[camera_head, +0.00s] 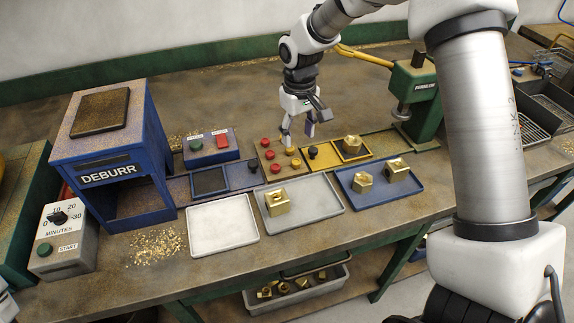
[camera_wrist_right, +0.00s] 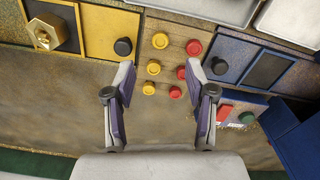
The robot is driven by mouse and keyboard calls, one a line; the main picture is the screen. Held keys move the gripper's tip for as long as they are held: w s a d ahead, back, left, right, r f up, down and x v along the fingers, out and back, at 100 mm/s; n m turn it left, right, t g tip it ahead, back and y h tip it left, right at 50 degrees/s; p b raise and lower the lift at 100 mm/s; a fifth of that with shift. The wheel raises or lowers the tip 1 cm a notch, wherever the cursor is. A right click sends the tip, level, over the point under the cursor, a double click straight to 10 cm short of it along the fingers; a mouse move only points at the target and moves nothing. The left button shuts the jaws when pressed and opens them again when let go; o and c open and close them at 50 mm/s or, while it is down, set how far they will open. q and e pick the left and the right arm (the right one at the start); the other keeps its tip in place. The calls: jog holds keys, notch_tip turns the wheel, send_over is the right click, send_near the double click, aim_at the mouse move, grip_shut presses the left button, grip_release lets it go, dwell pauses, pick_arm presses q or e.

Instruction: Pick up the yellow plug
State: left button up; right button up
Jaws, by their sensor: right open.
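The yellow plugs sit upright in one row of a brown wooden block, beside a row of red plugs (camera_wrist_right: 194,47). In the right wrist view the yellow plugs are at the far end (camera_wrist_right: 160,40), in the middle (camera_wrist_right: 153,67) and at the near end (camera_wrist_right: 148,88). In the head view a yellow plug (camera_head: 296,163) shows at the block's front, and the gripper partly covers the row. My right gripper (camera_head: 298,136) is open and empty, pointing down above the back of the block. In the wrist view its fingers (camera_wrist_right: 160,67) stand on either side of the plug rows. My left gripper is not in view.
A yellow fixture (camera_head: 326,163) with a brass part adjoins the block. A blue control box (camera_head: 210,150) and blue DEBURR machine (camera_head: 112,178) stand left. A green press (camera_head: 417,95) stands right. White, grey and blue trays lie in front. Bare bench lies behind the block.

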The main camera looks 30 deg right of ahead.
aim_at(296, 161)
jog(key=shift+w+f, duration=0.25)
jog(key=shift+f, duration=0.65)
notch_tip(296, 161, down, 7)
jog(key=shift+s+f+p, duration=0.1)
jog(key=shift+s+p, duration=0.05)
jog(key=shift+p, duration=0.35)
jog(key=shift+f, duration=0.15)
jog(key=c, duration=0.8)
